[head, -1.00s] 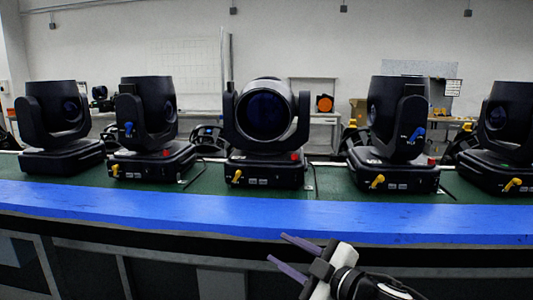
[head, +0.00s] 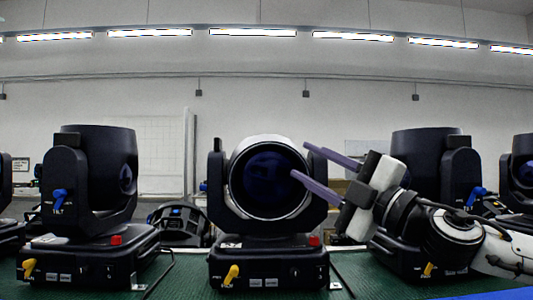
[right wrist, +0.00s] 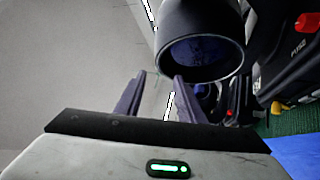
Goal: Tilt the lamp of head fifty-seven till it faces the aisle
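The middle moving head has a black lamp barrel (head: 270,178) with a dark blue lens. It sits in a yoke (head: 216,182) on a black base (head: 270,262), its lens facing me. I cannot read a number fifty-seven on any head. My right gripper (head: 299,160) comes in from the right, fingers apart and empty, its tips at the right side of the barrel's rim. In the right wrist view the barrel (right wrist: 203,45) is just beyond the fingertips (right wrist: 159,76); I cannot tell whether they touch. My left gripper is not in view.
Other moving heads stand on the green bench top (head: 180,280): one to the left (head: 95,175) and one to the right (head: 425,160), behind my right arm. A yellow lever (head: 231,275) and a red part (head: 314,240) show on the middle base. The space above the heads is clear.

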